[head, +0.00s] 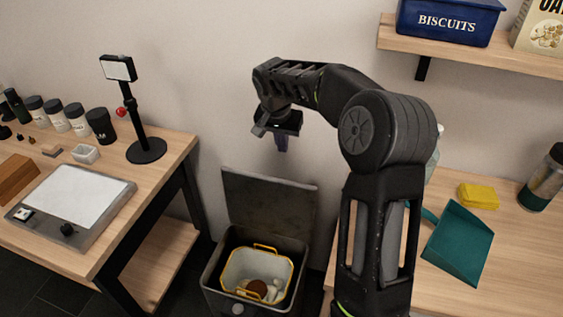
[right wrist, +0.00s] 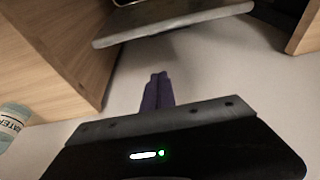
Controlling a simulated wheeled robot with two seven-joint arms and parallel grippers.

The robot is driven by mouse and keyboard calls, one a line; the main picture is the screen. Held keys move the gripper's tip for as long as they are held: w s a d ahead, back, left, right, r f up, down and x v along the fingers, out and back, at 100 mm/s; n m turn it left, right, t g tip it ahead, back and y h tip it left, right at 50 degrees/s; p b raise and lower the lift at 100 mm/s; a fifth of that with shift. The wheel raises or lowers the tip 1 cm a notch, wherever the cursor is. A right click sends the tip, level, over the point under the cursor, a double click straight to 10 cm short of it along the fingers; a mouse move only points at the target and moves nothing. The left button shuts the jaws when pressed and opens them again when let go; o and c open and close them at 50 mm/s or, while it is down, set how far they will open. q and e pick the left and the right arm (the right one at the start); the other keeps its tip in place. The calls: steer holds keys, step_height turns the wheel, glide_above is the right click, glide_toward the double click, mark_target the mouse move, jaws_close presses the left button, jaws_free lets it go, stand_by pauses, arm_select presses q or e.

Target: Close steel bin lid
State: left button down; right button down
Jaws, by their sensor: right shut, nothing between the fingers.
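The steel bin (head: 212,272) stands on the floor between the two tables, its lid (head: 268,205) open and upright at the back near the wall. Inside is a pale inner bucket (head: 240,268) with a yellow rim and some contents. My right gripper (head: 282,146) is above the lid's top edge in the head view, its purple fingers pointing down, shut and empty. In the right wrist view, the shut fingers (right wrist: 157,88) are apart from the grey lid (right wrist: 175,28), with wall visible between them. My left gripper is not in view.
A left table (head: 150,172) holds a scale, jars and a small stand lamp. The right table (head: 510,230) holds a teal dustpan (head: 458,243), a yellow sponge (head: 478,196) and a bottle. A shelf (head: 480,58) with a biscuit tin hangs at upper right.

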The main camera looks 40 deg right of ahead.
steer(key=shift+s+a, duration=0.1)
steer(key=shift+f, duration=0.1)
steer(key=p+x, duration=0.1)
steer(key=x, duration=0.9)
steer(key=s+a, duration=0.2)
steer(key=a, duration=0.1)
steer(key=shift+s+a+p, duration=0.1)
steer(key=shift+s+p, duration=0.05)
steer(key=shift+p, duration=0.15)
